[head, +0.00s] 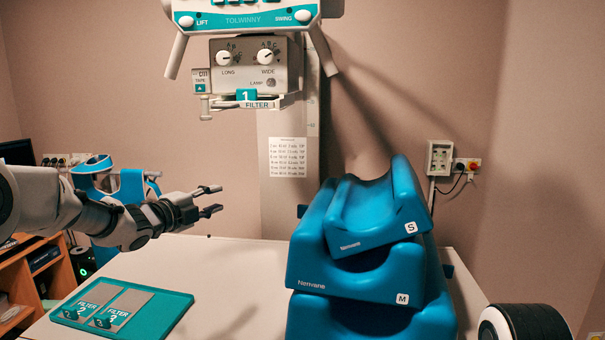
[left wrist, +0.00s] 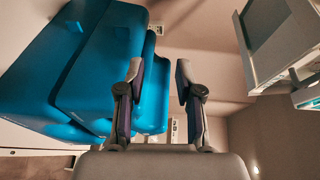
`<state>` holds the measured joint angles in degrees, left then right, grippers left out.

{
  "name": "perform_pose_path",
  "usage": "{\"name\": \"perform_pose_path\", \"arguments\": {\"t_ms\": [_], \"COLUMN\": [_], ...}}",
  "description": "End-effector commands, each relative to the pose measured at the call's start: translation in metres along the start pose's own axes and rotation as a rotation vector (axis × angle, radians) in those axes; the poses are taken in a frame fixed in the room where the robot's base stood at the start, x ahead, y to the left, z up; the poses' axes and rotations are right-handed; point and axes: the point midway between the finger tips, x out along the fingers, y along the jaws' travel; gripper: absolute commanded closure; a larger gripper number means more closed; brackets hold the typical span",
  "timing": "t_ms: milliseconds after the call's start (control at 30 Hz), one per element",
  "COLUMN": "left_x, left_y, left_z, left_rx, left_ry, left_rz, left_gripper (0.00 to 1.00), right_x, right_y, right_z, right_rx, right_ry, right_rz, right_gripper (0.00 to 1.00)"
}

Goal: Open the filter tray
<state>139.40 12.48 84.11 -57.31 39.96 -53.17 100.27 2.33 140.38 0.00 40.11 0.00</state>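The filter tray (head: 262,104), with a teal tab marked 1 and a FILTER label, sits at the underside of the grey collimator box (head: 232,78). Its front looks close against the box, with no clear gap. In the left wrist view, a pale housing (left wrist: 282,40) at the upper right looks like the collimator box, partly cut off. My left gripper (head: 216,199) is open and empty, below and a little left of the tray, well apart from it. Its spread fingers also show in the left wrist view (left wrist: 158,80). My right gripper is not in view.
Blue stacked cushions marked S and M (head: 345,270) stand on the right of the white table (head: 225,262). A teal tray (head: 160,316) with filters 2 and 3 lies at the front left. A blue-and-white stand (head: 130,185) is behind my left arm. Air below the collimator is free.

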Motion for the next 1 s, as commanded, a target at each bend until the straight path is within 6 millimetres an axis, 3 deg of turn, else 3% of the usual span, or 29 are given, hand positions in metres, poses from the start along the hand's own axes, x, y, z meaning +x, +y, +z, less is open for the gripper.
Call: {"name": "perform_pose_path", "arguments": {"t_ms": [33, 100, 200, 367, 733, 1000], "left_x": [-0.012, -0.03, -0.048, -0.044, 0.018, 0.025], "left_y": [-0.072, -0.135, -0.182, -0.198, -0.211, -0.209], "left_z": [0.006, 0.008, 0.005, 0.003, 0.004, 0.004], "left_rx": [0.036, 0.061, 0.079, 0.087, 0.084, 0.083], "left_ry": [-0.011, -0.022, -0.027, -0.027, -0.027, -0.027], "left_rz": [-0.077, -0.154, -0.212, -0.226, -0.225, -0.226], "left_gripper": [0.65, 0.65, 0.65, 0.65, 0.65, 0.65], "right_x": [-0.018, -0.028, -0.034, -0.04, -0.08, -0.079], "right_y": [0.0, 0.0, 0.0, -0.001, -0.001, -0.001], "right_z": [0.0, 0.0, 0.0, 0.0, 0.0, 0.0], "right_rx": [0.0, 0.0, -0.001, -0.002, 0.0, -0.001], "right_ry": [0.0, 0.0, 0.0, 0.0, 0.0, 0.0], "right_rz": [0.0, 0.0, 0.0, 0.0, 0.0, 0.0], "right_gripper": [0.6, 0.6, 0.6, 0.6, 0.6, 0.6]}}
